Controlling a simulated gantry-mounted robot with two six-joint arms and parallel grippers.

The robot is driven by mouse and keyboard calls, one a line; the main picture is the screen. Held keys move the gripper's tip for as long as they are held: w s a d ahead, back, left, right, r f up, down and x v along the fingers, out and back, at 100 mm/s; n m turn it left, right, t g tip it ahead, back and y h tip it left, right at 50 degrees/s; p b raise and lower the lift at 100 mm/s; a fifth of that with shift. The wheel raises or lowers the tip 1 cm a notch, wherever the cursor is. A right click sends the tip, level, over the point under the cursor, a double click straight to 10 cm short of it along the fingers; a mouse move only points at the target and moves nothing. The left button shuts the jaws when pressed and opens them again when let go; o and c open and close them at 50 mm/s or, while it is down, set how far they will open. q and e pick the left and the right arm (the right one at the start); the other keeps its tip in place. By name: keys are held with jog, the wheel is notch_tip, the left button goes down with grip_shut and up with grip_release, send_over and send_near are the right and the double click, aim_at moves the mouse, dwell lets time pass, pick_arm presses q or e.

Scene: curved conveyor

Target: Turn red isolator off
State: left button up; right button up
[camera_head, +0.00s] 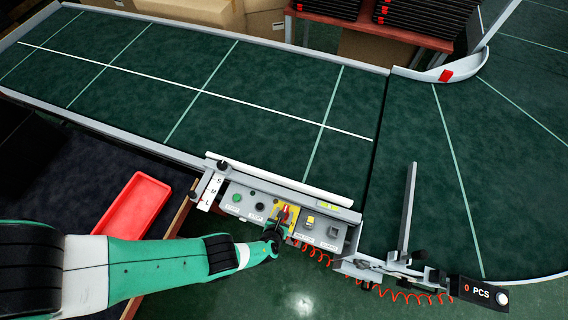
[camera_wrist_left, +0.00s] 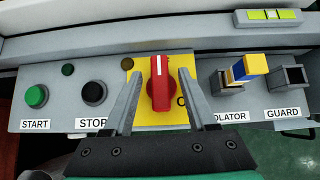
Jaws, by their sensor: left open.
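The red isolator knob (camera_wrist_left: 160,90) sits on a yellow plate (camera_wrist_left: 174,117) on the grey control panel (camera_wrist_left: 60,75). Its handle is upright in the left wrist view, with a white mark at the top. In the head view the knob (camera_head: 285,213) is small and partly hidden by my gripper. My left gripper (camera_wrist_left: 162,80) is open, one finger on each side of the knob, with a narrow gap visible on both sides. In the head view my left gripper (camera_head: 277,226) is at the panel's front. My right gripper is not in view.
A green START button (camera_wrist_left: 36,96) and black STOP button (camera_wrist_left: 93,93) are left of the knob. A yellow-and-blue block (camera_wrist_left: 247,67) and a GUARD socket (camera_wrist_left: 286,80) are on its right. The green conveyor (camera_head: 240,90) behind the panel is empty. A red tray (camera_head: 131,206) lies left.

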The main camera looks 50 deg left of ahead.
pick_arm(q)
jog(key=p+v, duration=0.8)
jog(key=v, duration=0.2)
jog(key=shift+s+r, duration=0.2)
jog(key=shift+r, duration=0.1)
jog(key=shift+d, duration=0.1)
